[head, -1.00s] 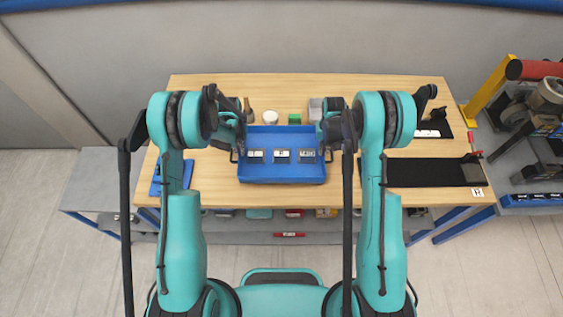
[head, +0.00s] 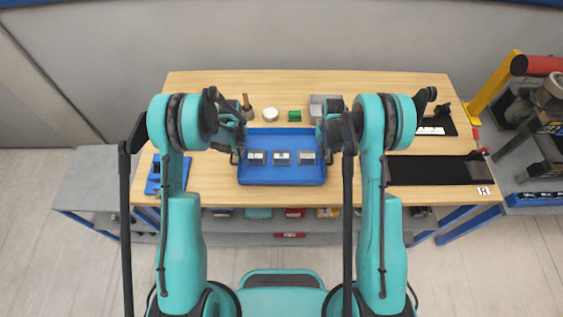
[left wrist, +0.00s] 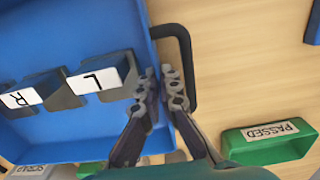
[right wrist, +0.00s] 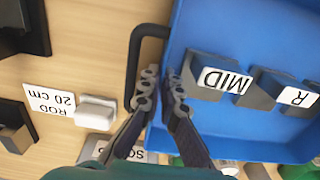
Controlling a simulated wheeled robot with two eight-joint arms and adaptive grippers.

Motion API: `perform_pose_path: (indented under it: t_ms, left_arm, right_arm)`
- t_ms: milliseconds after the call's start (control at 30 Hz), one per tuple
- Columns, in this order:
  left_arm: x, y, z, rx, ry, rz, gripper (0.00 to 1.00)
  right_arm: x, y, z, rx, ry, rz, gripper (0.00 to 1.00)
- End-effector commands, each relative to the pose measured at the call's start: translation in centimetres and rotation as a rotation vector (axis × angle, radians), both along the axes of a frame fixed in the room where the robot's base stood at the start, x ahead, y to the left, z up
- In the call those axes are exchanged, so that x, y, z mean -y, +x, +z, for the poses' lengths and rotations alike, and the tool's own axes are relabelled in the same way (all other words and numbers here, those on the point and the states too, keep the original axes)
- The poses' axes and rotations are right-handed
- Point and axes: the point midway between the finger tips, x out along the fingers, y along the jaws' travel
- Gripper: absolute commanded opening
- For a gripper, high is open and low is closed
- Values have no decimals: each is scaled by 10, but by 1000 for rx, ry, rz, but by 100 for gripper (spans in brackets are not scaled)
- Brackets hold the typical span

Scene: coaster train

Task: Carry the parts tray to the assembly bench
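The parts tray (head: 282,178) is blue and sits over the wooden bench top (head: 370,90), in front of me. My left gripper (left wrist: 160,75) is at the tray's left side wall, inside the dark handle (left wrist: 190,70). My right gripper (right wrist: 160,77) is at the opposite wall, beside the other dark handle (right wrist: 132,65). Both pairs of fingers are nearly together and look closed on the tray's rim. The fingertips partly hide the contact. Whether the tray touches the bench cannot be told.
Behind the tray stand a white round item (head: 270,115), a green block (head: 295,116) and a grey box (head: 320,105). A black mat (head: 430,171) lies to the right. A blue fixture (head: 153,178) is at the left edge. A cart with a yellow post (head: 492,82) stands at the right.

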Motion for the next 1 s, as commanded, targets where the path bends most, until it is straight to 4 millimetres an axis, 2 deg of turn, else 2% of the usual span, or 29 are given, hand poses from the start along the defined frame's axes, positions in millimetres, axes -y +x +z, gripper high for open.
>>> perform_pose_path:
  t_ms: [167,200,267,667,767,1000]
  left_arm:
    - [0,0,-11,0,0,0,0]
    - [0,0,-9,0,0,0,13]
    - [0,0,-8,0,0,0,26]
    - [0,0,-5,0,1,0,26]
    - [0,0,5,0,0,0,26]
    - [0,0,44,0,0,0,26]
  right_arm:
    - [0,0,-11,0,0,0,0]
    - [0,0,-9,0,0,0,13]
    - [0,0,-8,0,0,0,26]
    - [0,0,-8,0,-1,0,26]
    - [0,0,-8,0,-1,0,26]
    - [0,0,-8,0,0,0,26]
